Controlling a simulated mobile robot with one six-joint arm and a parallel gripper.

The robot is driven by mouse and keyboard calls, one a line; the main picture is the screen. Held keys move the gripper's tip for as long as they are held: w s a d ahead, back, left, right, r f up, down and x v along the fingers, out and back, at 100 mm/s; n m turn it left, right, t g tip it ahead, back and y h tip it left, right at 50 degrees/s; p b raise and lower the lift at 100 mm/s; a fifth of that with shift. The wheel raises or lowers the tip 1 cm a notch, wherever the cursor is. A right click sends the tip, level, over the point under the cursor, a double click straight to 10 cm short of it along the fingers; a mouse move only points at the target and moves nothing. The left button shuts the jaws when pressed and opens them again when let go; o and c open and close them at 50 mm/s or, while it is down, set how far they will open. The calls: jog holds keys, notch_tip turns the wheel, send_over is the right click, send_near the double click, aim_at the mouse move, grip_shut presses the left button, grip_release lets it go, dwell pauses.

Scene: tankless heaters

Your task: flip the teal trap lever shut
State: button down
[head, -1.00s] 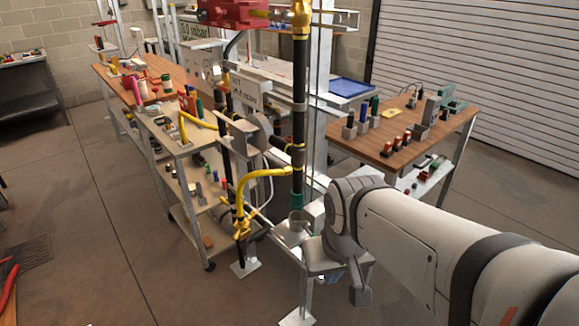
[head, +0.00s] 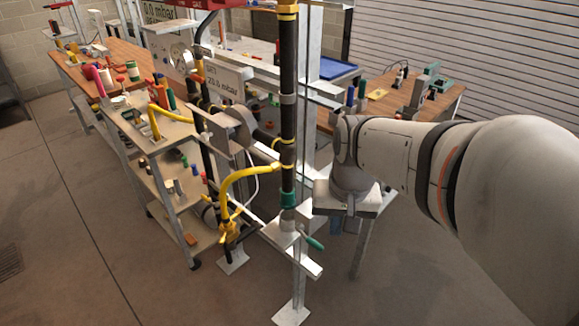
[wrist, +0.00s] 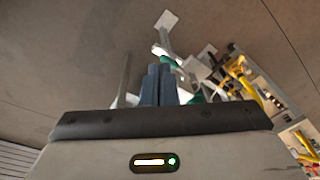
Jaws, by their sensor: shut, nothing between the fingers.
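The teal lever (head: 313,241) sticks out from the lower end of the dark vertical pipe. It slants down and to the right, just below the teal fitting (head: 289,198). In the wrist view a teal piece that looks like the lever (wrist: 168,59) lies just beyond my fingertips, and another teal part (wrist: 197,97) shows beside them. My gripper (head: 342,226) is to the right of the pipe, a little above and right of the lever, apart from it in the head view. Its blue-grey fingers (wrist: 158,70) are together and hold nothing.
The yellow bent pipe (head: 238,180) stands left of the dark pipe (head: 288,110). A metal frame post rises behind it. A shelved cart (head: 170,165) is at left and a wooden table (head: 430,103) behind my arm. Open floor lies in front.

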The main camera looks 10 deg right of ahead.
aim_at(309, 237)
jog(key=w+d+f+m+g+y, duration=0.1)
jog(key=w+m, duration=0.3)
jog(key=w, duration=0.2)
jog(key=w+d+f+m+g+y, duration=0.1)
jog(key=w+d+f+m+g, duration=0.1)
jog(key=w+m, duration=0.2)
jog(key=w, duration=0.3)
jog(key=shift+w+d, duration=0.2)
jog(key=shift+d, duration=0.05)
jog(key=shift+f, duration=0.1)
jog(key=x, duration=1.3)
jog(key=shift+s+f+b, duration=0.2)
jog(key=shift+f+b, duration=0.15)
jog(key=shift+b, duration=0.1)
jog(key=shift+a, duration=0.1)
